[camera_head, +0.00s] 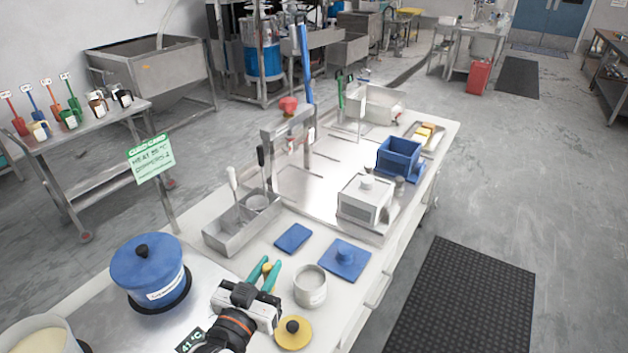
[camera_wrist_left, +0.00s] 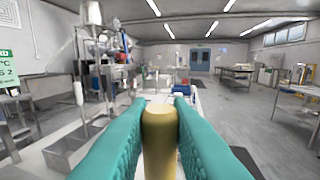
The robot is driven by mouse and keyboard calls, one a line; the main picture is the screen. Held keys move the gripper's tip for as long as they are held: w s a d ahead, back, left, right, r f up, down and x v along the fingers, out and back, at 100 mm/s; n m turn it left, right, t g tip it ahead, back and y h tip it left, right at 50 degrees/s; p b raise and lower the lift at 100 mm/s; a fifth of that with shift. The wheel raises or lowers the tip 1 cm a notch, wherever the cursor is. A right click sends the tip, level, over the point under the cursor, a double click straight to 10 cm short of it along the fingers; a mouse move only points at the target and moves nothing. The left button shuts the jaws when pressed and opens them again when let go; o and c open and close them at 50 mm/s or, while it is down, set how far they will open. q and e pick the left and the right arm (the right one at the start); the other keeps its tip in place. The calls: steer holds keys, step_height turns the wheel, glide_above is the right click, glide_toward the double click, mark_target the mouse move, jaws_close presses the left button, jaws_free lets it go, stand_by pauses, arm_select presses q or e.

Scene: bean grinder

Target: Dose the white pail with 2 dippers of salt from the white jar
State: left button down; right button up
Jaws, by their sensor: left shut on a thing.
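My left gripper (camera_head: 264,273) has green fingers shut on a tan, rounded handle-like piece (camera_wrist_left: 160,122), upright between the pads in the left wrist view. Its lower part is hidden, so I cannot tell whether a dipper cup hangs from it. The open white jar (camera_head: 311,292), with pale contents, stands just right of the gripper in the head view. A yellow lid with a black knob (camera_head: 293,333) lies in front of the jar. A pale round vessel (camera_head: 66,341) with cream contents is cut off at the lower left; I cannot tell if it is the white pail. My right gripper is not in view.
A blue lidded pot (camera_head: 150,277) stands left of the gripper. A steel caddy (camera_head: 226,237) with upright-handled tools is behind it. A blue mat (camera_head: 293,238), a blue square lid (camera_head: 345,258) and a white box (camera_head: 362,205) lie beyond the jar. A green card (camera_head: 151,158) stands at left.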

arm_select(q)
steer(key=w+d+r+m+g+h+p, duration=0.1)
steer(key=w+d+r+m+g+h, duration=0.1)
steer(key=w+d+r+h, duration=0.25)
steer(key=w+d+r+m+g+h+p, duration=0.2)
steer(key=w+d+r, duration=0.25)
steer(key=w, duration=0.35)
step_height(320, 180, down, 13)
steer(key=b, duration=1.2)
steer(key=shift+w+f+b, duration=0.15)
steer(key=shift+w+b, duration=0.05)
steer(key=shift+b, duration=0.15)
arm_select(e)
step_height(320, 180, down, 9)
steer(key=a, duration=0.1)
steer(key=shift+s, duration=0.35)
arm_select(q)
steer(key=shift+a+y, duration=0.1)
steer(key=shift+y, duration=0.15)
